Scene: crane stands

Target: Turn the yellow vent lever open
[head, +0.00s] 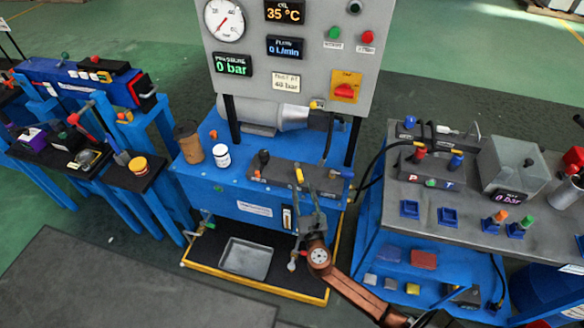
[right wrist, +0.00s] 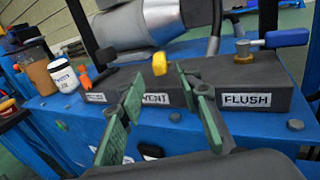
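The yellow vent lever (head: 299,174) stands on a dark valve block on the blue bench. In the right wrist view its yellow knob (right wrist: 159,63) rises above the VENT label, which is partly hidden by a finger. My right gripper (head: 316,205) is just right of the lever and in front of the block in the head view. In the right wrist view the gripper (right wrist: 160,80) is open, its green-padded fingers apart with the knob showing between and beyond the tips. I see no contact with the lever. My left gripper is not in view.
A blue FLUSH lever (right wrist: 287,38) is to the right on the block (right wrist: 120,88). A black-knobbed lever (head: 263,158) is to the left. A white jar (head: 221,155) and brown container (head: 188,142) stand further left. The gauge panel (head: 295,110) rises behind.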

